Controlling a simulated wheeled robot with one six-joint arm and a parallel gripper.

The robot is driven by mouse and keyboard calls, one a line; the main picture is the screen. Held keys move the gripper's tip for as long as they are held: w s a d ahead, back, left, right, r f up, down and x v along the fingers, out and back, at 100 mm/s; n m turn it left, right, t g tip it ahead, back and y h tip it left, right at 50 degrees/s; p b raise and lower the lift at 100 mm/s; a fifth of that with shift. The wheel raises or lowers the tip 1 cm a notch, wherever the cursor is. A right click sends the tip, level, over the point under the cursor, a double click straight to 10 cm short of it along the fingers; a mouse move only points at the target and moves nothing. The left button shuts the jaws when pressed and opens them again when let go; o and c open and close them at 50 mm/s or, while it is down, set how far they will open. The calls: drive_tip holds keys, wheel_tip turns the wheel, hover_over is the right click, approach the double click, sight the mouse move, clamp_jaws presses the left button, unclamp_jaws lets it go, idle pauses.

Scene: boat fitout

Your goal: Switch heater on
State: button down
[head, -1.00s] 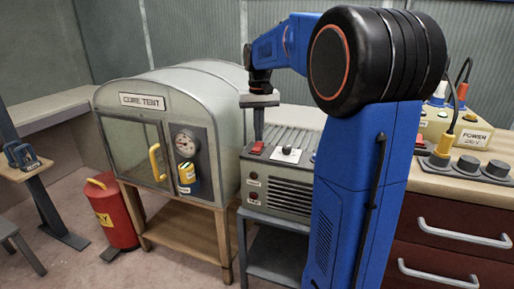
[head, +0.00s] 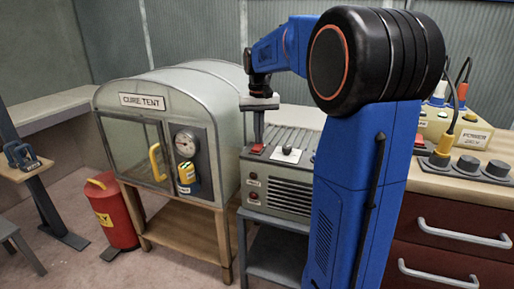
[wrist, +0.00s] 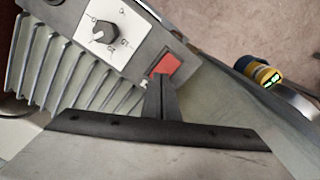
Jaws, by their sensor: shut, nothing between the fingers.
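The heater (head: 283,186) is a grey ribbed box on a low stand, with a slatted front. A red rocker switch (head: 256,150) and a white dial plate with a grey knob (head: 288,154) sit on its top panel. The red switch also shows in the wrist view (wrist: 169,65), partly covered by my fingers. My gripper (head: 258,143) points down, shut and empty, with its fingertips at the red switch; I cannot tell whether they touch it.
The cure tent (head: 205,90), with a gauge and yellow handle, stands close to the heater's left. A red bin (head: 112,215) is on the floor further left. A drawer counter (head: 450,215) with a power box (head: 470,135) stands on the right.

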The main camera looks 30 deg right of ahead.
sight(258, 147)
drive_tip(key=shift+f, duration=0.25)
wheel_tip(258, 147, up, 7)
idle(1.1)
drive_tip(key=shift+s, duration=0.1)
idle(0.3)
drive_tip(key=s+a+f+n+t, duration=0.1)
drive_tip(key=s+a+f, duration=0.1)
drive_tip(key=s+a, duration=0.45)
drive_tip(key=s+a+f+n+t, duration=0.15)
drive_tip(key=s+a, duration=0.25)
drive_tip(key=s, duration=0.6)
drive_tip(key=s+a+f+n+t, duration=0.2)
drive_tip(key=s+a+f, duration=0.3)
drive_tip(key=s+f, duration=0.7)
drive_tip(key=shift+s+a+f, duration=0.15)
drive_tip(key=shift+s+f, duration=0.05)
drive_tip(key=shift+s, duration=0.6)
